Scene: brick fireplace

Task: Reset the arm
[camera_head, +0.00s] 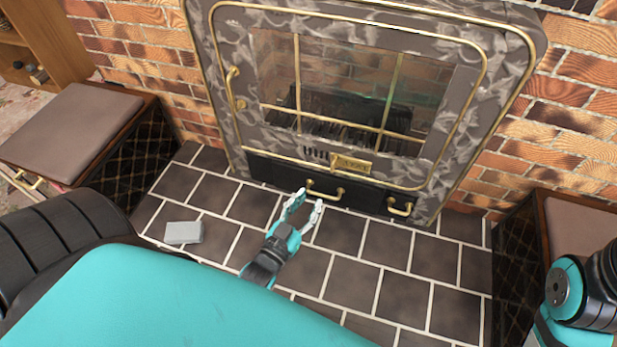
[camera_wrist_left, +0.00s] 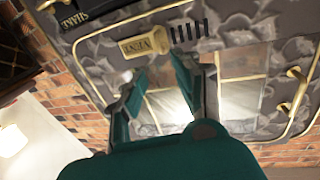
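My left gripper (camera_head: 304,211) is in front of the low drawer of the fireplace stove, over the tiled hearth. Its two fingers are spread and nothing is between them. In the left wrist view, the left gripper (camera_wrist_left: 158,82) shows its open fingers against the stove front (camera_wrist_left: 240,50). Much of the left arm is hidden behind my turquoise body in the head view. Part of my right arm (camera_head: 575,290) shows at the lower right edge; its gripper is out of view.
The stove (camera_head: 225,110) has a glass door with brass bars and brass drawer handles (camera_head: 325,190). A grey block (camera_head: 184,232) lies on the dark tiles. A cushioned bench (camera_head: 70,130) stands at left, another (camera_head: 580,225) at right. Tiles around the gripper are clear.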

